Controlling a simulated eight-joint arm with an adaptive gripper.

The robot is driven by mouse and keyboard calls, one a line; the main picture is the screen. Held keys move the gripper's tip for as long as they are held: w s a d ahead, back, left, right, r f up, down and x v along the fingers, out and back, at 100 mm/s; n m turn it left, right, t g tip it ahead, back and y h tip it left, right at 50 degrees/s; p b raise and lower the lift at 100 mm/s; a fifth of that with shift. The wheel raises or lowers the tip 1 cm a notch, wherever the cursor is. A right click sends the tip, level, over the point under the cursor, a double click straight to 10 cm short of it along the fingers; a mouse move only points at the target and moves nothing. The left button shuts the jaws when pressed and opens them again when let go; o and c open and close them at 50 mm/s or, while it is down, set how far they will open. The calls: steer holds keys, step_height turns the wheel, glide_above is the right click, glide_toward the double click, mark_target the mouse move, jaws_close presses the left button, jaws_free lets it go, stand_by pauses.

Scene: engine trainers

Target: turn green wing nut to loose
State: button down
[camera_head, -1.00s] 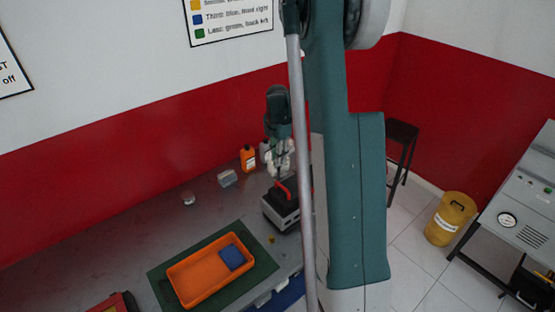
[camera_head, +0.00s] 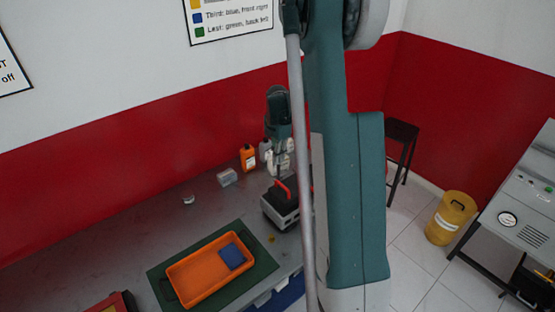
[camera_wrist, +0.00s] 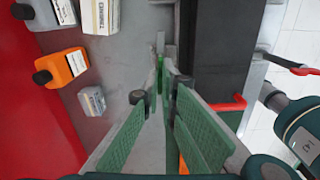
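The black-and-grey unit with a red handle (camera_head: 281,207) stands on the bench below my arm in the head view. Its dark top also shows in the wrist view (camera_wrist: 212,50). My gripper (camera_wrist: 163,82) points down beside this unit, with its two green-padded fingers spread apart. A small green piece (camera_wrist: 160,68), possibly the green wing nut, shows between and just beyond the fingertips. I cannot tell its shape or whether a finger touches it. In the head view the fingertips are hidden behind the unit.
An orange bottle (camera_wrist: 67,67), a small grey box (camera_wrist: 92,101) and a white container (camera_wrist: 100,15) stand left of my gripper in the wrist view. An orange tray (camera_head: 190,290) with a blue block (camera_head: 232,257) lies on a green mat (camera_head: 262,268) on the bench.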

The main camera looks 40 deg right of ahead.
steer(key=shift+m, duration=0.4)
steer(key=c, duration=2.7)
jaws_free()
steer(key=shift+r, duration=0.15)
steer(key=shift+r, duration=5.9)
